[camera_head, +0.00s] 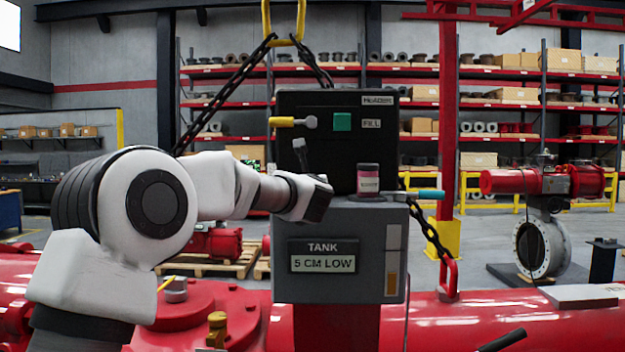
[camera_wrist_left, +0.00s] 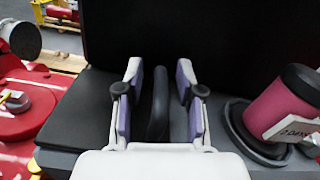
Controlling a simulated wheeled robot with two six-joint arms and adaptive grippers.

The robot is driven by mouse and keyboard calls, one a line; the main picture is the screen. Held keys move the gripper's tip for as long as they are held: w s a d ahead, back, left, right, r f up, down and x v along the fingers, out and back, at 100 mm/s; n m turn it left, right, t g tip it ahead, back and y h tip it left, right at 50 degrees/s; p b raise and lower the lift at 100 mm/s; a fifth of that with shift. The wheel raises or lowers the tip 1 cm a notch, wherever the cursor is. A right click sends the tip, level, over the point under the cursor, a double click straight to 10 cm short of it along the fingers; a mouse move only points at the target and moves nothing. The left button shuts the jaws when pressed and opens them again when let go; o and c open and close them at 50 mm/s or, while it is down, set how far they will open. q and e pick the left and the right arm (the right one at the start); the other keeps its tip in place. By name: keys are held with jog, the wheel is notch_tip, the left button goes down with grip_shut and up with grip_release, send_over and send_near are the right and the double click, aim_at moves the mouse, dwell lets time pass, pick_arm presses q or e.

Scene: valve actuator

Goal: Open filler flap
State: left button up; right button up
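The grey tank (camera_head: 340,262) reads "TANK 5 CM LOW" and stands in front of the black header box (camera_head: 380,110), which is marked FILL. My left gripper (camera_head: 316,197) is at the tank's top left, in front of the header box. In the left wrist view its fingers (camera_wrist_left: 160,90) are open. A dark upright bar (camera_wrist_left: 158,108) stands between them, with gaps on both sides. A flat dark surface (camera_wrist_left: 85,115) lies beside it. I cannot tell where the filler flap's edges are. A pink bottle (camera_head: 368,181) with a black cap stands on the tank, right of my gripper.
A yellow lever (camera_head: 288,122) and a green square (camera_head: 342,121) are on the header box. A teal handle (camera_head: 428,194) sticks out at the tank's right. Chains (camera_head: 225,95) hang on both sides. In the left wrist view the bottle (camera_wrist_left: 280,115) sits close right of the fingers.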

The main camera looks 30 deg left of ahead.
pick_arm(q)
jog(key=shift+s+d+r, duration=0.2)
jog(key=shift+s+r, duration=0.05)
jog(key=shift+s, duration=0.15)
jog(key=shift+c, duration=1)
jog(key=shift+s+d+r, duration=0.15)
jog(key=shift+s, duration=0.15)
grip_shut()
pick_arm(e)
jog(key=shift+s+d, duration=0.15)
jog(key=shift+s, duration=0.2)
